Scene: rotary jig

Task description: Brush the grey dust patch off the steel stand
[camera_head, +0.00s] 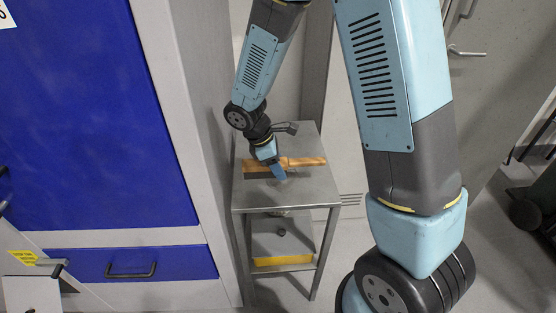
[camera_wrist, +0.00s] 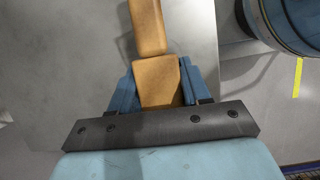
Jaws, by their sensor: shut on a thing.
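The steel stand (camera_head: 305,192) is a small grey table with a lower shelf, and its top also shows in the wrist view (camera_wrist: 60,75). My gripper (camera_head: 279,170) is over the middle of the top, shut on a wooden brush (camera_head: 305,162). The brush lies roughly crosswise above the top, with a dark strip below its left part. In the wrist view the blue fingers of my gripper (camera_wrist: 159,83) hold the brush's wooden block (camera_wrist: 158,75), and the handle (camera_wrist: 147,25) points away. I cannot tell whether the brush touches the top. I cannot make out the grey dust patch clearly.
A blue-fronted cabinet (camera_head: 90,110) with a blue drawer (camera_head: 130,263) stands close on the left of the stand. A grey door or wall is behind the stand. Floor shows at the right.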

